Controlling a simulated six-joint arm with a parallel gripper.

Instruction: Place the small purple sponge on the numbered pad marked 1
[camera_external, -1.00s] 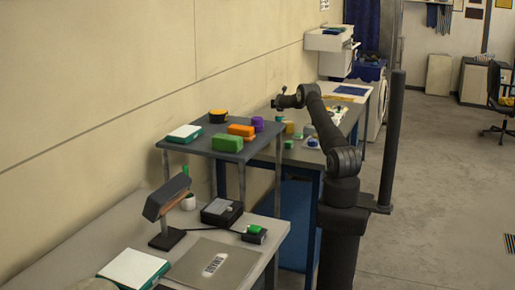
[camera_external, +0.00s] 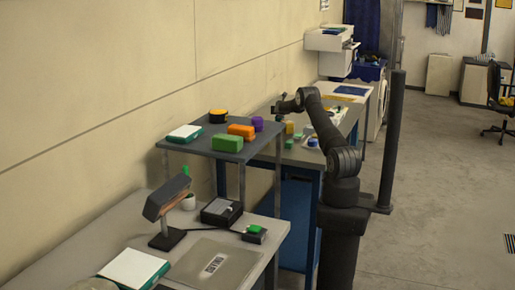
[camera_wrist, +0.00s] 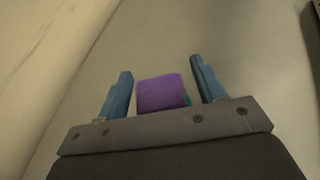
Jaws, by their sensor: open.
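A small purple block (camera_wrist: 162,93), which looks like the sponge, lies between the two blue fingers of my gripper (camera_wrist: 160,92) in the wrist view. The fingers are open, with gaps on both sides of it. A bit of teal shows at its lower right edge. I cannot make out a pad marked 1.
The raised grey shelf (camera_external: 203,143) also holds a green block (camera_external: 229,144), an orange block (camera_external: 242,131), a yellow-black round item (camera_external: 218,116) and a white-and-teal pad (camera_external: 185,132). Several small items stand on the far workbench. The wall runs close along the left.

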